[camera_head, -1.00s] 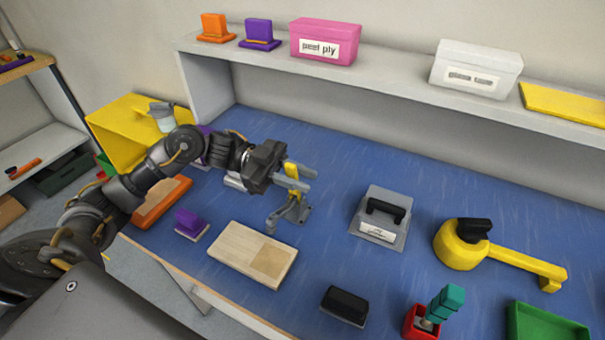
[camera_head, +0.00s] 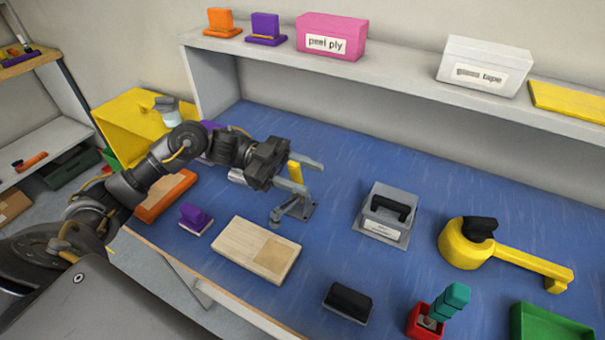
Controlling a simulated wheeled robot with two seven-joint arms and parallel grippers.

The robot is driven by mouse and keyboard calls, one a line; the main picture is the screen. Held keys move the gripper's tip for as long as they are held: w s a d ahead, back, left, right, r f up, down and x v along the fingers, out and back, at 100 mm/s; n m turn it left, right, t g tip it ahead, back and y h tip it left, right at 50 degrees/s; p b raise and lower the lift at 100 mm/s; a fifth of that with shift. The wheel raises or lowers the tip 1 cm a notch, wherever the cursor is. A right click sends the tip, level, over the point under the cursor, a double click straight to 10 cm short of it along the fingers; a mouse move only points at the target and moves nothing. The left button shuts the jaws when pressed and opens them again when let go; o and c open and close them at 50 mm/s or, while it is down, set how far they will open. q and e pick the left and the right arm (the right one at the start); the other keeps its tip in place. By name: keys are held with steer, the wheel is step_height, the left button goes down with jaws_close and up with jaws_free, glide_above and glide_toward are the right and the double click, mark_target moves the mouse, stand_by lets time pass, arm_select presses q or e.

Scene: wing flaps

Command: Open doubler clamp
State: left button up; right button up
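The doubler clamp (camera_head: 303,209) is a small grey toggle clamp on the blue table, with a grey arm and an upright yellow handle (camera_head: 295,171). My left gripper (camera_head: 305,174) comes in from the left at the height of the handle. Its two grey fingers are spread apart, one on the far side of the yellow handle and one on the near side. Gaps show between handle and fingers, so it looks open and not gripping. The gripper hides part of the handle and clamp arm. My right gripper is not in view.
A grey plate with a black handle (camera_head: 386,215) and a yellow tool (camera_head: 505,255) are to the right. A shelf (camera_head: 400,82) runs behind.

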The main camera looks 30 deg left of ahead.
arm_select(q)
steer(key=shift+a, duration=0.1)
steer(key=a+b, duration=0.3)
steer(key=a, duration=0.7)
steer(key=shift+w+a, duration=0.15)
steer(key=shift+a, duration=0.15)
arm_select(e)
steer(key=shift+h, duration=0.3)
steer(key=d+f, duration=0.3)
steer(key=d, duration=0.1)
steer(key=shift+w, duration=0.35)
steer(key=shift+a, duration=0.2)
